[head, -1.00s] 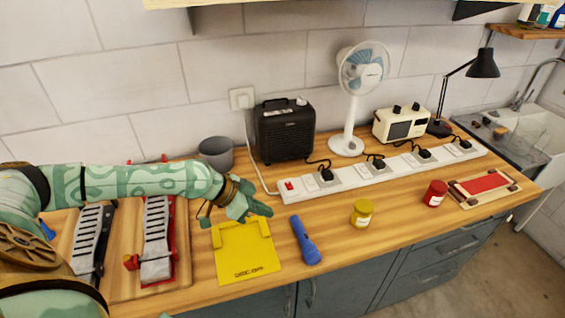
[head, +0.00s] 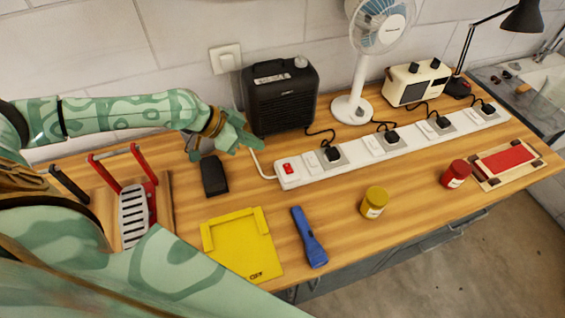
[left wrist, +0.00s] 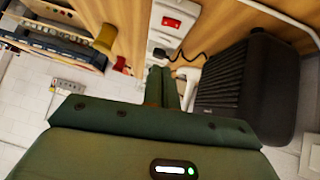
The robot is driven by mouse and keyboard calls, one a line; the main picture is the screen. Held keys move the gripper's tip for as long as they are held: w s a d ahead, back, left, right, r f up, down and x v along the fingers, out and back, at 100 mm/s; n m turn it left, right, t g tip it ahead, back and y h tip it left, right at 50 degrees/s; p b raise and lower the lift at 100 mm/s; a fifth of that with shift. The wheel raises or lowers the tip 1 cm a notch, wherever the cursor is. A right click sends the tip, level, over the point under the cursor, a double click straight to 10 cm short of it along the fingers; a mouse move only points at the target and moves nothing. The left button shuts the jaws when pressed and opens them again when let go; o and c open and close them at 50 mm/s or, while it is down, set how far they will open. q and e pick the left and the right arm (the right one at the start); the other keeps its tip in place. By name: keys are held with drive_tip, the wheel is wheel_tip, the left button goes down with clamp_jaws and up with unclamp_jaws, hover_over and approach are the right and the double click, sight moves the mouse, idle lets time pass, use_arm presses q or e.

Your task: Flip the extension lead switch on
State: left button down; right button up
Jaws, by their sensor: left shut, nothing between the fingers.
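The white extension lead (head: 355,165) lies along the bench, with black plugs in its sockets. Its red switch (head: 289,168) is at its left end; I cannot tell which way the rocker is tipped. The switch also shows at the top of the left wrist view (left wrist: 172,22). My left gripper (head: 252,142) is shut and empty, raised behind and left of the switch, near the black heater. Its closed fingers (left wrist: 170,88) point toward the lead in the left wrist view, apart from the switch. My right gripper is not in view.
The black heater (head: 282,98) and white fan (head: 355,90) stand behind the lead. A yellow tray (head: 240,245), blue torch (head: 309,237), yellow jar (head: 374,203) and red jar (head: 456,174) are in front. A dark block (head: 214,176) lies left of the lead. The wood before the switch is bare.

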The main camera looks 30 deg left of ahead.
use_arm(q)
hover_over(290, 171)
drive_tip(key=a, duration=0.2)
drive_tip(key=f, duration=0.7)
drive_tip(key=shift+s+d+f, duration=0.15)
drive_tip(key=shift+s+f, duration=0.05)
drive_tip(key=shift+s, duration=0.15)
wheel_tip(290, 171, down, 2)
drive_tip(key=shift+s+f+b, duration=0.15)
drive_tip(key=shift+f+b, duration=0.1)
drive_tip(key=shift+b, duration=0.05)
drive_tip(key=shift+s+f, duration=0.1)
drive_tip(key=shift+f, duration=0.45)
drive_tip(key=shift+s+d+f+b, duration=0.15)
drive_tip(key=shift+f+b, duration=0.15)
drive_tip(key=shift+b, duration=0.05)
